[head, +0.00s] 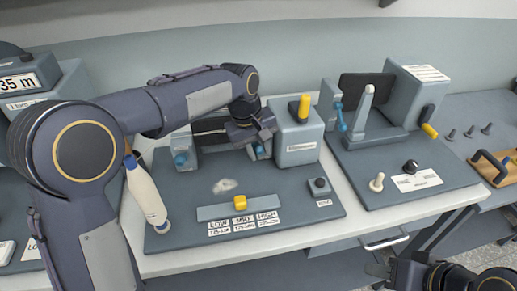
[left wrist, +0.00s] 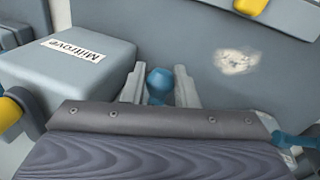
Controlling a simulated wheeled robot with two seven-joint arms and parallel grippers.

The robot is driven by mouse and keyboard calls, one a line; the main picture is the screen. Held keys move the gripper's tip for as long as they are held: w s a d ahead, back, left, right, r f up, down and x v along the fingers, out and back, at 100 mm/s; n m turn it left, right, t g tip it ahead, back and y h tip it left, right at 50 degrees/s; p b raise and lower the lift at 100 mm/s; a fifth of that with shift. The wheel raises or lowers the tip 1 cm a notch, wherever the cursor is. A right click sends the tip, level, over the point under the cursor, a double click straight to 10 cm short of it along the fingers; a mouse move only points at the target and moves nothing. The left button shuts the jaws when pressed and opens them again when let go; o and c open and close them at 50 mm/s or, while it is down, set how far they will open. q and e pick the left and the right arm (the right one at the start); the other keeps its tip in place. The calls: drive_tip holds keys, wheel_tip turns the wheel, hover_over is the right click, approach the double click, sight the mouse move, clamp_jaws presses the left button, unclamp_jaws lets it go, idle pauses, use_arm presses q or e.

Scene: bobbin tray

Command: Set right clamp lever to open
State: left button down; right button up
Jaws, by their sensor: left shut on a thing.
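The right clamp lever shows as a blue knob (left wrist: 160,82) in the left wrist view, between the two grey fingers of my left gripper (left wrist: 160,90). In the head view my left gripper (head: 258,148) reaches down beside the grey block on the middle station, shut on this lever, whose blue end (head: 262,150) is partly covered. The left clamp lever, also blue (head: 181,160), stands at the other end of the holder. My right gripper (head: 378,268) is at the bottom right, away from the station; its jaw opening is unclear.
The grey block (head: 297,140) with a yellow handle (head: 304,107) stands just right of my left gripper. In front are a yellow slider (head: 240,202) and a black knob (head: 319,185). Another station (head: 400,155) is to the right.

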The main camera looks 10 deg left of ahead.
use_arm(q)
drive_tip(key=f+t+b, duration=0.1)
drive_tip(key=t+b, duration=0.1)
drive_tip(key=b, duration=0.2)
drive_tip(key=s+f+t+y+b, duration=0.1)
drive_tip(key=t+b, duration=0.1)
drive_tip(key=b, duration=0.3)
drive_tip(key=f+t+b, duration=0.1)
drive_tip(key=f+b, duration=0.1)
drive_tip(key=b, duration=0.2)
drive_tip(key=shift+s+d+m+t+y, duration=0.15)
drive_tip(key=shift+d+m+t+y, duration=0.15)
drive_tip(key=shift+m+t, duration=0.1)
drive_tip(key=shift+r+t+b, duration=0.1)
drive_tip(key=shift+t+b, duration=0.2)
drive_tip(key=shift+b, duration=0.75)
drive_tip(key=c, duration=1.2)
unclamp_jaws()
drive_tip(key=v, duration=0.8)
drive_tip(key=shift+p, duration=0.4)
